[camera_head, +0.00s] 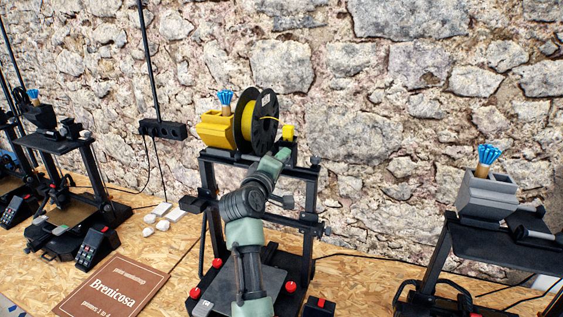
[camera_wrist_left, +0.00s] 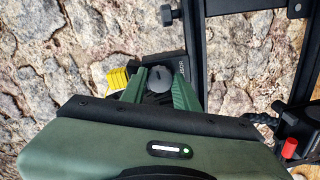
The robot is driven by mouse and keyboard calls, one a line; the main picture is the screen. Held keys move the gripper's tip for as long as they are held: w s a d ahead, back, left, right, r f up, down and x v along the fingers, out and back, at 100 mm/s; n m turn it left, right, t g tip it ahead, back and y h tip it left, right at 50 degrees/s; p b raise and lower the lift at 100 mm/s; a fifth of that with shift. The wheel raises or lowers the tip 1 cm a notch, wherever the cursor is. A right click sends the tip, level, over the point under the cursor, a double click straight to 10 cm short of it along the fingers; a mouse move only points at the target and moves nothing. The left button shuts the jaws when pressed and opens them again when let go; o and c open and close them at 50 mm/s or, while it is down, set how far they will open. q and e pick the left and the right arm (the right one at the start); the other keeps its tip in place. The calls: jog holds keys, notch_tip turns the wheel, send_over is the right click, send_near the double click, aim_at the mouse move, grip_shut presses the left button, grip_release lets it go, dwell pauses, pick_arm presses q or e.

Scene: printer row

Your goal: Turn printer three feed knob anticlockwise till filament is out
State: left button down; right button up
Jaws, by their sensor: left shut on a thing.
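The middle printer (camera_head: 311,205) has a black frame and a spool of yellow filament (camera_head: 247,121) on top. My left arm reaches up in front of it, and my left gripper (camera_head: 284,157) is at its top bar. In the left wrist view the dark round feed knob (camera_wrist_left: 159,77) sits between the green fingers of my left gripper (camera_wrist_left: 160,84), which are shut on it. A yellow part (camera_head: 289,132) stands just above the gripper in the head view. Whether filament is still in the feed is hidden. My right gripper is not in view.
Another printer (camera_head: 64,145) stands at the left and one with a grey box (camera_head: 487,195) at the right. Small white blocks (camera_head: 163,213) lie near the stone wall.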

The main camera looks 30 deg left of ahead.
pick_arm(q)
jog(key=shift+r+n, duration=0.1)
jog(key=shift+n, duration=1.4)
jog(key=c, duration=1.1)
grip_release()
jog(key=shift+a, duration=0.1)
jog(key=shift+o, duration=0.2)
